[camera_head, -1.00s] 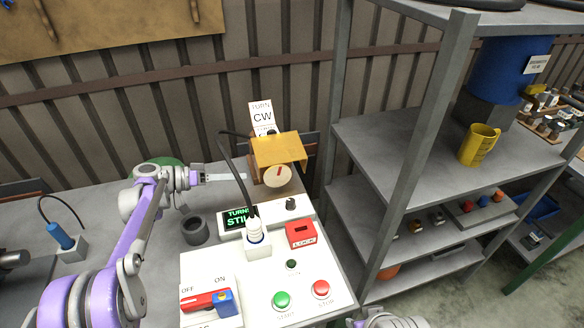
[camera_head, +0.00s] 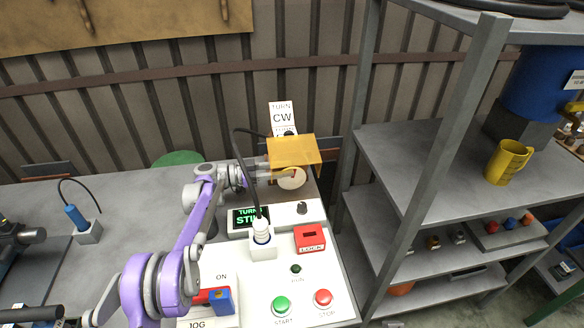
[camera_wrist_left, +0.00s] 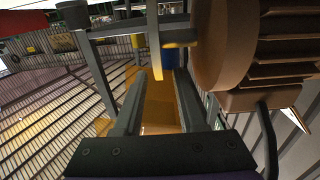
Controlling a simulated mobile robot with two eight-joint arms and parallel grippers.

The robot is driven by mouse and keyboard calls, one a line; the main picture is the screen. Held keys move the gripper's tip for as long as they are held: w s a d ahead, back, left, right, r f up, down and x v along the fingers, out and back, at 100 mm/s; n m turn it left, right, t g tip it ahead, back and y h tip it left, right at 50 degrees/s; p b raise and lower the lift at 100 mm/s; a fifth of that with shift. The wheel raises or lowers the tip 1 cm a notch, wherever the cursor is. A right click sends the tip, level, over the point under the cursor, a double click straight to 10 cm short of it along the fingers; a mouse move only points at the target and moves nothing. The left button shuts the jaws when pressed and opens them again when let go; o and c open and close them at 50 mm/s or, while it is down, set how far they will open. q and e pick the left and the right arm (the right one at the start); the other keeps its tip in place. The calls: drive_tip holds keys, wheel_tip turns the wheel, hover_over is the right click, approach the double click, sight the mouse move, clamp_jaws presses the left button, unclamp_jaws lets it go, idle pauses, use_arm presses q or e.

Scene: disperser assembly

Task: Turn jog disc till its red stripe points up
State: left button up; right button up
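The jog disc (camera_head: 292,180) is a pale round plate below the yellow guard (camera_head: 293,150). A small reddish mark shows on its upper part, but its exact direction is hard to tell. My left gripper (camera_head: 277,173) is at the disc's left side. In the left wrist view, the disc (camera_wrist_left: 157,45) is seen edge-on, on a shaft from a brown finned motor body (camera_wrist_left: 228,45). My left gripper (camera_wrist_left: 160,78) has its fingers apart, with the disc's edge near the gap between the tips. Contact cannot be told. My right gripper is not in view.
A "TURN CW" sign (camera_head: 282,117) stands behind the guard. A grey shelf stands right.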

use_arm(q)
drive_tip(key=shift+w+d, duration=0.15)
drive_tip(key=shift+d, duration=0.55)
drive_tip(key=shift+w+d, duration=0.1)
drive_tip(key=shift+d, duration=0.55)
clamp_jaws()
